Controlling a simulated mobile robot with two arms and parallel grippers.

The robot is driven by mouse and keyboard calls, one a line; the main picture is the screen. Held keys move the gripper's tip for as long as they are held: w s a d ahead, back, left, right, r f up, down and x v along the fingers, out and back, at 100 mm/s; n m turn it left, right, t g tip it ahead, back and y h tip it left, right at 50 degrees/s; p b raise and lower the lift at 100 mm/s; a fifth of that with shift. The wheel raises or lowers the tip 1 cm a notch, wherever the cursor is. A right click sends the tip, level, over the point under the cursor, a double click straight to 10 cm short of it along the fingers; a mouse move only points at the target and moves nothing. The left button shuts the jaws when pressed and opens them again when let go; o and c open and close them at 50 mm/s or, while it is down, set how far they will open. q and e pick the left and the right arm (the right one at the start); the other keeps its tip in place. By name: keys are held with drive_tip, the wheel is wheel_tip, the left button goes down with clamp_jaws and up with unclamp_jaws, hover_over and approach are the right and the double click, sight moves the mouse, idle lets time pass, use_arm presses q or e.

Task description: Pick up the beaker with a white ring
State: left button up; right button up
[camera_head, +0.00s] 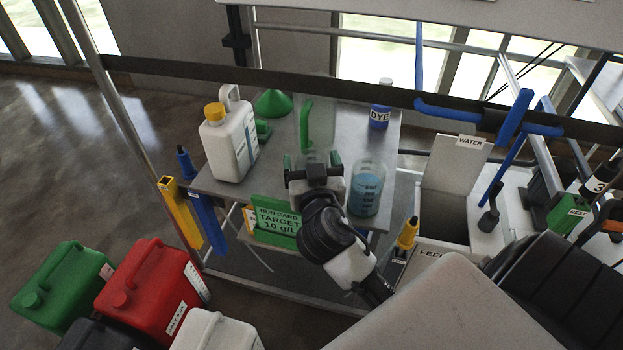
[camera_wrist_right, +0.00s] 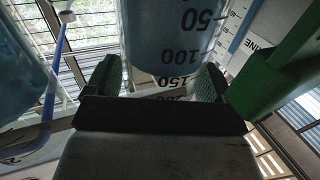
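My right gripper (camera_head: 312,163) is over the steel cart top, its green-padded fingers spread. A clear graduated beaker (camera_wrist_right: 172,35) fills the space ahead of and between these fingers (camera_wrist_right: 158,78) in the right wrist view; I cannot tell whether they touch it. A second beaker (camera_head: 366,190) with blue liquid stands just right of the gripper, and a blue vessel (camera_wrist_right: 22,60) shows at the left of the wrist view. I cannot make out a white ring on either beaker. My left gripper is not in view.
A white jug (camera_head: 230,142) with a yellow cap, a green funnel (camera_head: 273,103) and a dye bottle (camera_head: 380,112) stand on the cart (camera_head: 205,183). A green run card (camera_head: 277,219) is at its front. A dark rail (camera_head: 270,79) crosses behind. Coloured canisters (camera_head: 150,288) stand lower left.

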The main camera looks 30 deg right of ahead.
drive_tip(key=c, duration=0.9)
